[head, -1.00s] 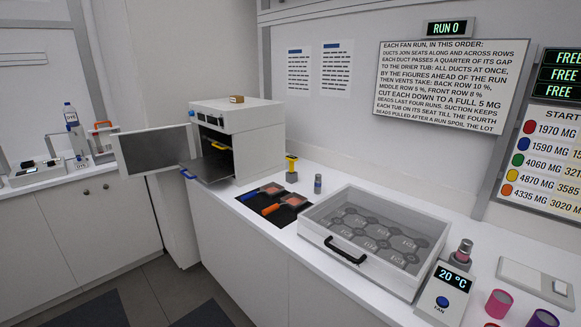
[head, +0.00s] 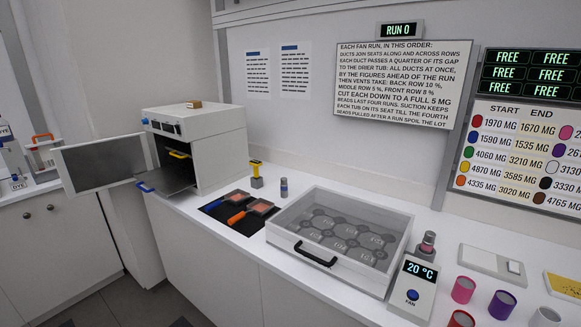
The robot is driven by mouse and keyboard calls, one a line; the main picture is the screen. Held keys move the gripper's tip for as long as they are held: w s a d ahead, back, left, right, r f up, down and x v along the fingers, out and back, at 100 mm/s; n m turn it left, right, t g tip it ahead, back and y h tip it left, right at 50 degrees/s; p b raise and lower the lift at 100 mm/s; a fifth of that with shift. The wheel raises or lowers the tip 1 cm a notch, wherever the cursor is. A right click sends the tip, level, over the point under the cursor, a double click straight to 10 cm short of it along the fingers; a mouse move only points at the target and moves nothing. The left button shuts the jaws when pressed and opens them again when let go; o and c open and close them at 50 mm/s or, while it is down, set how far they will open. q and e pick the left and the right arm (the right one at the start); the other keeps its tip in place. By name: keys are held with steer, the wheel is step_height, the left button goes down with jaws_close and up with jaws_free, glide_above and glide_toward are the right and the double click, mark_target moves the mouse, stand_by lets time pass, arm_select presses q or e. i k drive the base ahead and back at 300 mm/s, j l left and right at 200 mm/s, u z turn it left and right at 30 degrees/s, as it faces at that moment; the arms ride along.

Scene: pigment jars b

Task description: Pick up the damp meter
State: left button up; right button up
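No object in the head view carries a readable damp meter label. A small upright tool with a yellow top and grey shaft (head: 257,175) stands on the white counter beside the dark mat, and I cannot tell if it is the meter. A white box with a 20 °C display and a blue fan button (head: 414,287) sits at the counter's front. Neither of my grippers is in view.
An oven with its door open (head: 199,134) stands at the left. A dark mat (head: 222,214) holds two orange-toned trays or scoops. A lidded drier tub with a black handle (head: 284,237) fills the middle. Coloured jars (head: 463,290) stand at the right. Counter (head: 345,182) behind the tub is clear.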

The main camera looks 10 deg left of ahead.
mark_target(255, 166)
steer(key=i+j+z, duration=0.15)
steer(key=j, duration=0.35)
steer(key=i+j+z, duration=0.2)
steer(key=j, duration=0.35)
steer(key=i+j+z, duration=0.15)
steer(key=j, duration=0.4)
steer(key=i+j+z, duration=0.15)
steer(key=j, duration=0.4)
steer(key=j+z, duration=0.15)
steer(key=j, duration=0.45)
